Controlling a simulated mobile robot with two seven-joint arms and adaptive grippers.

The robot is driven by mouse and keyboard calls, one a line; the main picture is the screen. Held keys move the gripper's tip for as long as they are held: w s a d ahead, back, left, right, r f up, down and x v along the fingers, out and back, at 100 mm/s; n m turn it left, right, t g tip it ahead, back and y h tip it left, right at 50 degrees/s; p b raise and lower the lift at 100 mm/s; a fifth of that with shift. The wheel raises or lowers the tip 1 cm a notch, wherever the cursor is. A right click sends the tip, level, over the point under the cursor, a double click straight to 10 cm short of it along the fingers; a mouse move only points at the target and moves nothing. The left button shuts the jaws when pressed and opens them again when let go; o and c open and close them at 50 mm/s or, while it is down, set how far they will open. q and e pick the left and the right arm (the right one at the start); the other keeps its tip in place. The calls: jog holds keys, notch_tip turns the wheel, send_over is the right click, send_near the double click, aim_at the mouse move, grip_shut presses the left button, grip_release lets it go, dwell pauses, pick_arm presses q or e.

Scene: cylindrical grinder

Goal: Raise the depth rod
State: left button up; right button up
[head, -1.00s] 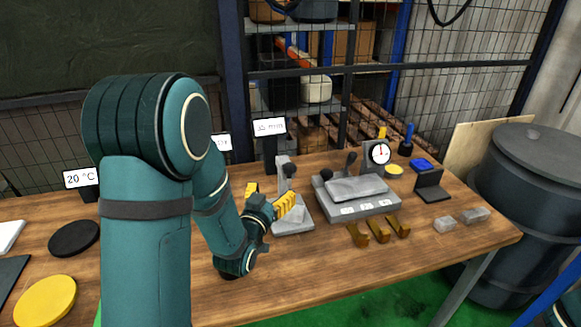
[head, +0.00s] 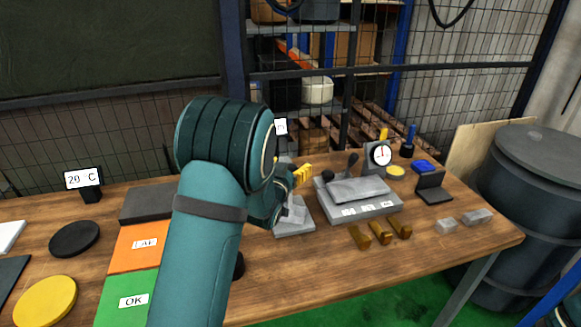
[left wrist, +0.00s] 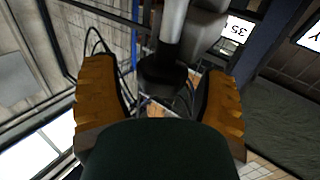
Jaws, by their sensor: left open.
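A grey stand (head: 293,222) sits on the table left of the grey block fixture, its upper part mostly hidden behind my left arm in the head view. In the left wrist view a pale rod (left wrist: 174,22) with a black knob (left wrist: 163,74) at its end shows between my fingers; it looks like the depth rod. My left gripper (left wrist: 160,100) is open, with one yellow finger on each side of the knob and visible gaps to both. In the head view one yellow finger (head: 303,174) shows above the stand. My right gripper is out of view.
A grey fixture (head: 358,207) with levers stands just right of the stand, with a dial gauge (head: 380,155) behind it. Several brass pieces (head: 380,232) lie in front. Orange (head: 140,252) and green mats lie left.

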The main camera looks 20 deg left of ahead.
pick_arm(q)
jog(key=shift+c, duration=0.2)
grip_shut()
jog(key=shift+r+p, duration=0.45)
jog(key=shift+r, duration=2.35)
jog(key=shift+o, duration=0.2)
grip_release()
jog(key=shift+r, duration=0.1)
jog(key=s+d, duration=0.1)
jog(key=s, duration=1.1)
jog(key=shift+d, duration=0.15)
